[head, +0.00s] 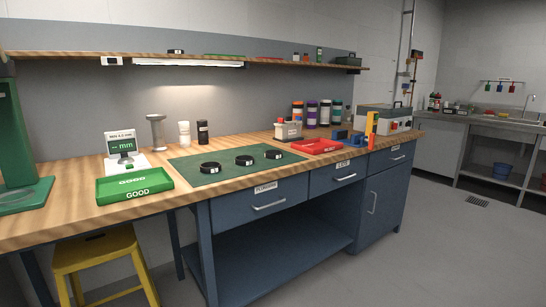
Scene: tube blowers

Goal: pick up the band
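Three black round pieces, likely bands, lie in a row on a dark green mat (205,179) on the wooden workbench. The left one (210,168) is nearest, the middle one (244,161) is beside it, and the right one (273,155) is farthest right. Each carries a small white mark. I cannot tell which of them the task means. They lie apart from one another. My gripper is not in view.
A green tray (133,187) marked GOOD and a gauge with a display (121,146) stand left of the mat. A red tray (318,147) lies to its right. A yellow stool (95,252) stands in front. A shelf (200,55) hangs above. The floor at right is clear.

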